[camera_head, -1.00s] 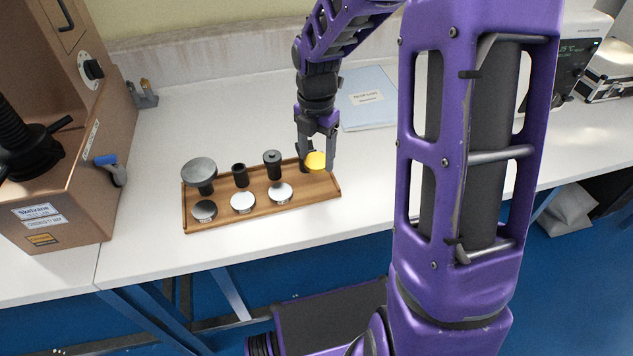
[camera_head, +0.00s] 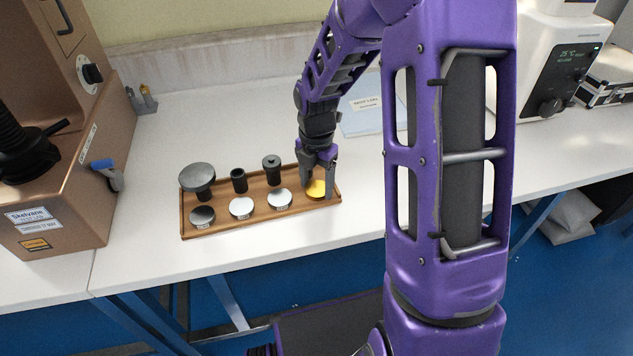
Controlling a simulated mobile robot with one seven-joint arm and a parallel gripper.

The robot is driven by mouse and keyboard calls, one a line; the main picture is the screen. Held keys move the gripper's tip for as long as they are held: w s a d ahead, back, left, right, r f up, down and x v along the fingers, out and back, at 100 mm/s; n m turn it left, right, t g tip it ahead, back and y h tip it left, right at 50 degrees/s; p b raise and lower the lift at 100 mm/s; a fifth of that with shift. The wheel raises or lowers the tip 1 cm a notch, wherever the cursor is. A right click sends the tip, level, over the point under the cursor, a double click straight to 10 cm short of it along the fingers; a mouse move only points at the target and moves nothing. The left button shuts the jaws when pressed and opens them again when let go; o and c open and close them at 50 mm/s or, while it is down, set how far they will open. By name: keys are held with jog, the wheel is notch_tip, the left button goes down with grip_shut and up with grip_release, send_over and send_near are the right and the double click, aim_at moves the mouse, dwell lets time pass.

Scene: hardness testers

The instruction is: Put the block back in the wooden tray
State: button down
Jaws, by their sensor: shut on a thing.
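The wooden tray (camera_head: 259,222) lies on the white bench. My gripper (camera_head: 317,189) is over the tray's right end, pointing down, and is shut on a yellow-topped round block (camera_head: 316,188). The block is low, at the right end of the row of silver discs. I cannot tell whether it touches the tray floor. The front row of the tray also holds a dark grey disc (camera_head: 202,216) and two silver discs (camera_head: 241,207) (camera_head: 279,199).
Behind the discs in the tray stand a wide-topped dark piece (camera_head: 197,177) and two black cylinders (camera_head: 239,180) (camera_head: 271,168). A brown tester (camera_head: 60,190) is at the left. A blue folder (camera_head: 365,115) lies behind my arm. The bench front is clear.

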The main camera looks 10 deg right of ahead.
aim_at(317, 188)
jog(key=shift+c, duration=2.1)
grip_release()
jog(key=shift+s+f, duration=0.1)
jog(key=shift+f, duration=0.1)
jog(key=shift+o, duration=0.6)
jog(key=shift+f, duration=0.1)
jog(key=shift+s, duration=0.1)
notch_tip(317, 188, up, 13)
jog(key=p, duration=1)
jog(key=shift+w+p, duration=0.2)
jog(key=shift+p, duration=0.15)
